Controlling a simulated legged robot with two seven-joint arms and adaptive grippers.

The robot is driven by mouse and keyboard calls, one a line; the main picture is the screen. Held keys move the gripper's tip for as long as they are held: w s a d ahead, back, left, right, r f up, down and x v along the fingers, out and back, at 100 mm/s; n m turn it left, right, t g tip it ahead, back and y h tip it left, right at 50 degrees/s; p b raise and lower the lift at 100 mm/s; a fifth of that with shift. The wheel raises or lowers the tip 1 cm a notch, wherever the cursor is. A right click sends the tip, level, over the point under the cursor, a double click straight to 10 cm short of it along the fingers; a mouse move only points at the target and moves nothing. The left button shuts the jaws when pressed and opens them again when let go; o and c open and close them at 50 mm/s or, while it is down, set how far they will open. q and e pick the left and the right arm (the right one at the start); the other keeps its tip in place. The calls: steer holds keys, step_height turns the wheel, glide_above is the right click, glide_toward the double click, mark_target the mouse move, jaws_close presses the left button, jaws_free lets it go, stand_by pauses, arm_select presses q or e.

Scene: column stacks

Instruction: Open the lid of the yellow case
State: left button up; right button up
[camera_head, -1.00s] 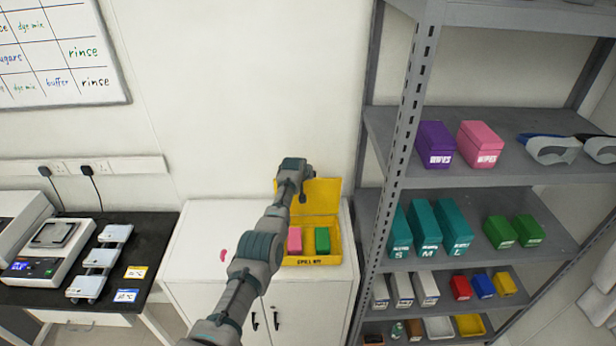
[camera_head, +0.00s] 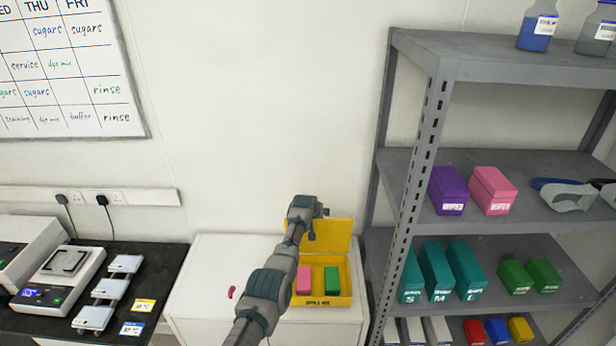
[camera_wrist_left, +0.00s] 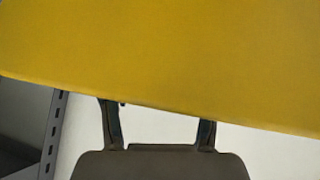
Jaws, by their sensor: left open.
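The yellow case (camera_head: 328,301) stands on the white cabinet, with a pink block (camera_head: 304,280) and a green block (camera_head: 331,279) inside. Its lid (camera_head: 335,238) is up at the back, leaning near the wall. My left gripper (camera_head: 318,222) is at the lid's upper left edge, open. In the left wrist view the lid (camera_wrist_left: 170,55) fills the upper part, and its edge hides the fingertips of my left gripper (camera_wrist_left: 158,125). I cannot tell whether they touch it. My right gripper is not in view.
A grey shelf rack (camera_head: 412,190) with boxes stands close on the right. A black bench (camera_head: 150,280) with a balance (camera_head: 60,275) is on the left. A small pink item (camera_head: 232,292) lies on the cabinet top (camera_head: 205,275), which is otherwise clear left of my arm.

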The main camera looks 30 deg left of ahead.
arm_select(q)
steer(key=s+a+r+p, duration=0.1)
steer(key=s+r+p, duration=0.1)
steer(key=r, duration=0.7)
steer(key=s+a+r+p, duration=0.1)
steer(key=s+r+p, duration=0.1)
steer(key=r, duration=0.7)
steer(key=shift+a, duration=0.25)
stand_by(0.6)
steer(key=shift+w, duration=0.1)
steer(key=v, duration=1.1)
steer(key=shift+s+r, duration=0.2)
steer(key=shift+s, duration=0.1)
